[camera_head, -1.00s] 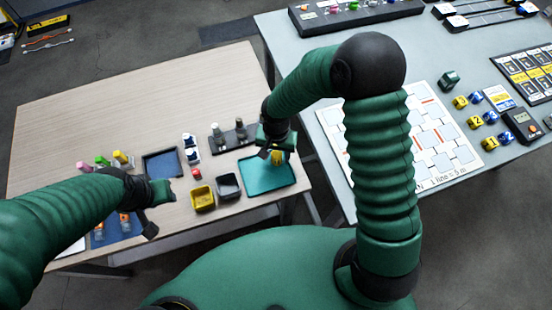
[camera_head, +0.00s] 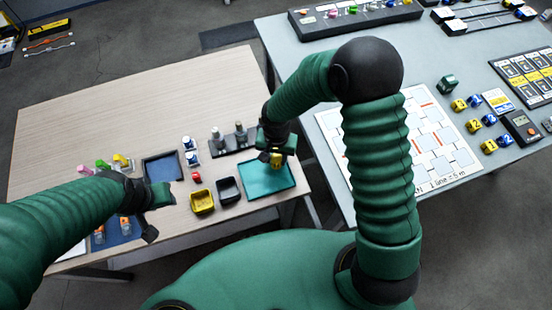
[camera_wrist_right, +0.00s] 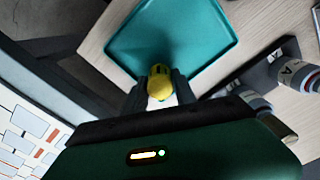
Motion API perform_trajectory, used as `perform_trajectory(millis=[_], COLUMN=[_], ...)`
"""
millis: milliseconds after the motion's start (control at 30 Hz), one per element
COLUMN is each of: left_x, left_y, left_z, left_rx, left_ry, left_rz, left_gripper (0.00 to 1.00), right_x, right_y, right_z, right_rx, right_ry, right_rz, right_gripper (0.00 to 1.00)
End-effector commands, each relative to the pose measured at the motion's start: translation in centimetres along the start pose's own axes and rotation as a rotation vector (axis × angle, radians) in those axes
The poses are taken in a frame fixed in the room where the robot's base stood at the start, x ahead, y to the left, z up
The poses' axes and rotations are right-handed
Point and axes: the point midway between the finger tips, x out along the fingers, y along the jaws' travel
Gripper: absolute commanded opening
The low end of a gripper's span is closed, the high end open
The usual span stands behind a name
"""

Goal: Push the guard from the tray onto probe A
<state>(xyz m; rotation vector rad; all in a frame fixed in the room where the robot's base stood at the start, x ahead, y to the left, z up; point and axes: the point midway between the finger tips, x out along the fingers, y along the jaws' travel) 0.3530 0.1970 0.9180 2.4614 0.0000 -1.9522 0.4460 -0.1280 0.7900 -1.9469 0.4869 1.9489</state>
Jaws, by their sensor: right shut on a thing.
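The yellow guard (camera_head: 276,160) is between the fingers of my right gripper (camera_head: 270,156), over the teal tray (camera_head: 262,183). In the right wrist view the guard (camera_wrist_right: 159,84) sits between both dark fingers (camera_wrist_right: 160,95), with the tray (camera_wrist_right: 205,22) beyond it. Two grey probes stand in a dark holder (camera_head: 222,149), left of the right gripper in the head view. In the wrist view the nearer probe (camera_wrist_right: 288,76) carries a letter that looks like A. My left gripper (camera_head: 155,212) is above the table's left part; its finger opening is unclear.
A yellow bin (camera_head: 202,202) and a black bin (camera_head: 228,190) stand left of the teal tray. A blue tray (camera_head: 161,167) and small bottles (camera_head: 190,150) lie farther left. A grey table (camera_head: 440,60) with a printed sheet is at the right.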

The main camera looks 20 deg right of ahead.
Motion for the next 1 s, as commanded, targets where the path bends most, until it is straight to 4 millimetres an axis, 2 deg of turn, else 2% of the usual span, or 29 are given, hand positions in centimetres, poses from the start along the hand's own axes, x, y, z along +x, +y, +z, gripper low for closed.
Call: perform_trajectory(millis=[667, 1000], left_x=[-4.2, -4.2], left_y=[0.0, 0.0], left_z=[-1.0, -1.0], left_rx=[0.0, 0.0], left_ry=[0.0, 0.0], left_rz=[0.0, 0.0], left_gripper=[0.36, 0.36], right_x=[-4.9, -5.0], right_y=[0.0, 0.0], right_z=[0.0, 0.0], right_rx=[-0.001, -0.002], right_ry=[0.0, 0.0], right_rz=[0.0, 0.0], right_gripper=[0.1, 0.1])
